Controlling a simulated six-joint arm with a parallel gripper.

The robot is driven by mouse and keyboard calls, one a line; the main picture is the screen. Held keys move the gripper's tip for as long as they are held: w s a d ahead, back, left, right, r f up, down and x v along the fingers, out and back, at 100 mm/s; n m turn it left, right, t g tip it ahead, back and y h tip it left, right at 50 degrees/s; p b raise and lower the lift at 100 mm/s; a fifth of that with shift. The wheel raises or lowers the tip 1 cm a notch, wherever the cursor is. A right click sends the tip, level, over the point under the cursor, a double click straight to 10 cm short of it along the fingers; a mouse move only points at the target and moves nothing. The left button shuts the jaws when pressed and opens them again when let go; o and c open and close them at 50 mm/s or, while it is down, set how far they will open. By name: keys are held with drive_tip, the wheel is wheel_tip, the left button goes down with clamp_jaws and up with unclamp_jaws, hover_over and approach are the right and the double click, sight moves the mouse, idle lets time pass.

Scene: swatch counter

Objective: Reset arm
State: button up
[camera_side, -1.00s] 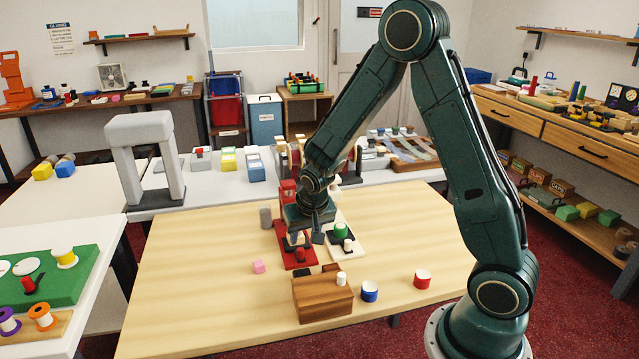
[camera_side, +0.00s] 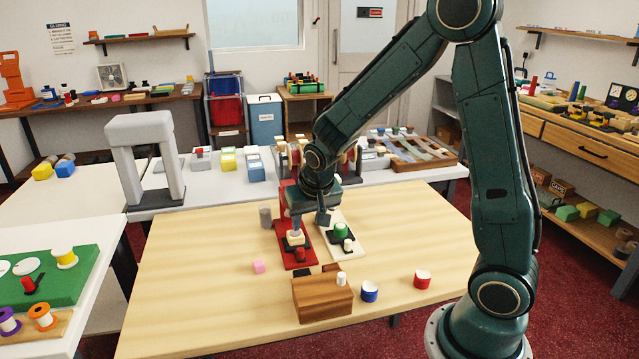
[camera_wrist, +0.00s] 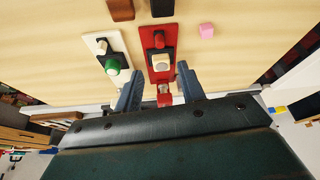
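My gripper (camera_side: 310,222) is over the wooden table (camera_side: 200,290), above the red board and the white board. In the wrist view my gripper (camera_wrist: 158,76) shows two blue-grey fingers spread apart with nothing held between them. The red board (camera_wrist: 148,28) lies ahead of the fingers, with a white piece (camera_wrist: 162,61) on a black pad and a red knob. In the side view the red board (camera_side: 301,264) is partly hidden by a finger. The white board (camera_side: 356,255) lies beside it, carrying a green cylinder (camera_side: 341,229).
A brown wooden block (camera_side: 322,300) with a white peg stands near the front edge. A blue-and-white spool (camera_side: 370,291) and a red-and-white spool (camera_side: 422,279) stand to its right. A pink cube (camera_side: 258,267) and a grey cylinder (camera_side: 265,216) are left of the boards. The table's left part is clear.

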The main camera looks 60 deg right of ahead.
drive_tip(key=shift+r, duration=0.15)
drive_tip(key=s+a+r+n+t+y, duration=0.1)
drive_tip(key=s+a+r+n, duration=0.2)
drive_tip(key=s+r, duration=0.4)
drive_tip(key=s+a+r+n+t+y, duration=0.1)
drive_tip(key=s+a+r+n, duration=0.3)
drive_tip(key=s+r, duration=0.4)
drive_tip(key=shift+s+a+r+y, duration=0.3)
drive_tip(key=shift+s+a, duration=0.6)
drive_tip(key=shift+s, duration=2.05)
